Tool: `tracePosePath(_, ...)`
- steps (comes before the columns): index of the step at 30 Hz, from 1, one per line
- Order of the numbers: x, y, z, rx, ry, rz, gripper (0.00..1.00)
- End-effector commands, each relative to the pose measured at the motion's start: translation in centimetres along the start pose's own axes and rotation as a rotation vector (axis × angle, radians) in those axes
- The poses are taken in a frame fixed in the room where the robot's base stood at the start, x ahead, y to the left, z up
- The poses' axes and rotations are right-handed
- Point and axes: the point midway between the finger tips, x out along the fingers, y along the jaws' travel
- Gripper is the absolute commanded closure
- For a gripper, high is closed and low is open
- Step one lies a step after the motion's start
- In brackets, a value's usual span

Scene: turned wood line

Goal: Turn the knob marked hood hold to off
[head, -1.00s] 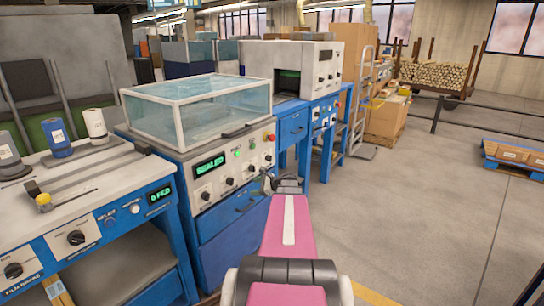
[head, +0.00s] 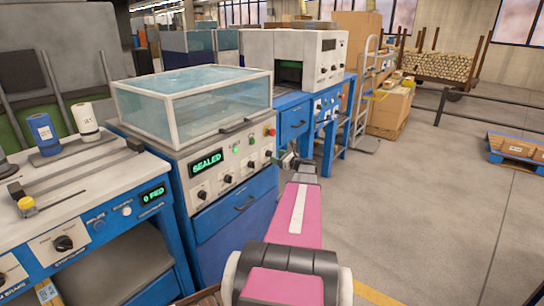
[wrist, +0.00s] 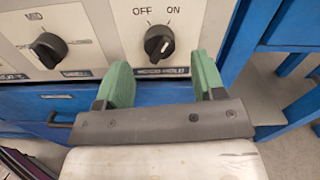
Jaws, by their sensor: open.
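The knob marked hood hold (wrist: 159,42) is black and round on a pale panel, with OFF printed at its upper left and ON at its upper right. A pale mark shows on its face; I cannot tell surely which word it points to. In the head view it seems to be the rightmost knob (head: 268,154) of the sealer's row. My gripper (wrist: 162,75) is open, its two green fingers apart below and to either side of the knob, with nothing between them. In the head view my gripper (head: 288,162) is small, close in front of the panel's right end.
Another black knob (wrist: 48,49) sits left on the same panel. The sealer's display (head: 206,163) reads SEALED, and its clear hood (head: 195,100) is down. A blue drawer front with a handle (head: 245,203) lies below. Open floor (head: 410,220) is to the right.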

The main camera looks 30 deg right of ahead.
Motion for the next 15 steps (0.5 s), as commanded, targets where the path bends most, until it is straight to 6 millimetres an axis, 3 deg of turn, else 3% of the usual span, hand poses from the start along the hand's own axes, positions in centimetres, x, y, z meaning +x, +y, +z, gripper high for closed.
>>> tracePosePath(6, 2.9, -0.1, -0.1, -0.001, 0.001, 0.001, 0.37)
tracePosePath(15, 3.9, 0.0, 0.0, -0.001, 0.001, 0.001, 0.37)
